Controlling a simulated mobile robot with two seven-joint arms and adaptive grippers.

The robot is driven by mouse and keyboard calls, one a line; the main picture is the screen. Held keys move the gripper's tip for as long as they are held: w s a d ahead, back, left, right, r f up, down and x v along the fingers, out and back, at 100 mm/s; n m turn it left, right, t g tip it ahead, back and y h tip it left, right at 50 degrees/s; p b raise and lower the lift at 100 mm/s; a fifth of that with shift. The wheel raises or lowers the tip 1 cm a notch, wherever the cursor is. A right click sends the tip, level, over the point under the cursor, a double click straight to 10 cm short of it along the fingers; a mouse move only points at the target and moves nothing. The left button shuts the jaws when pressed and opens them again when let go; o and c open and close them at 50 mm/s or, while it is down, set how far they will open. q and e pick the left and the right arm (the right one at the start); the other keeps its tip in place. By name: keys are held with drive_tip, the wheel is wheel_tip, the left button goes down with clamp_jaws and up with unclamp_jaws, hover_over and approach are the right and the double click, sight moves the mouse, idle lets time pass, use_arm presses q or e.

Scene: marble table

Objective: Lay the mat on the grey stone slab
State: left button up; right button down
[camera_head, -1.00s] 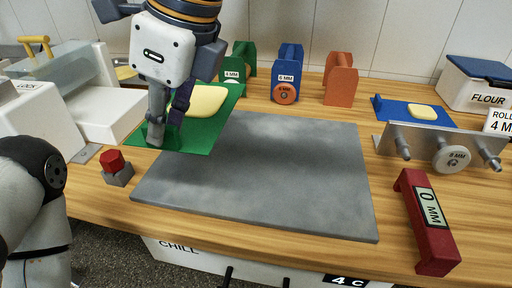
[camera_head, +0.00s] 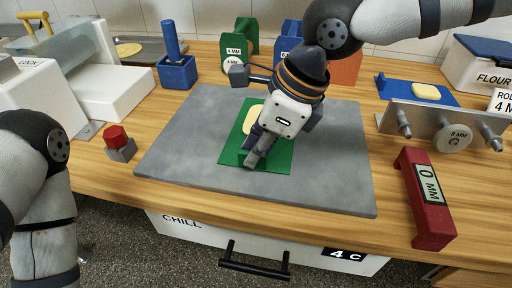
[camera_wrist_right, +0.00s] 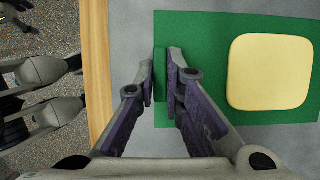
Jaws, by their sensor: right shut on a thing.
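The green mat (camera_head: 278,158) is over the middle of the grey stone slab (camera_head: 188,140), square-on within its edges. I cannot tell whether it touches the slab or is just above it. A pale yellow dough piece (camera_head: 252,118) lies on the mat, partly hidden by my right gripper in the head view; it shows whole in the right wrist view (camera_wrist_right: 270,71). My right gripper (camera_head: 250,160) is shut on the raised green strip at the mat's near edge, also seen between the fingers in the right wrist view (camera_wrist_right: 160,75). My left arm is at the left; its gripper is not visible.
A red-topped block (camera_head: 118,140) stands left of the slab. A red 0 MM bar (camera_head: 426,198) and a metal rack with an 8 MM roller (camera_head: 452,138) are at the right. A blue holder (camera_head: 178,72) and a green 4 MM stand (camera_head: 240,45) stand behind. The slab around the mat is bare.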

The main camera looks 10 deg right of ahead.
drive_tip(key=c, duration=1.7)
unclamp_jaws()
drive_tip(key=shift+f, duration=0.1)
use_arm(q)
drive_tip(key=shift+w+r+t+p, duration=0.4)
drive_tip(key=shift+w+r+p, duration=0.15)
drive_tip(key=shift+w+r, duration=0.2)
use_arm(e)
drive_tip(key=v, duration=1.2)
drive_tip(key=shift+a, duration=0.1)
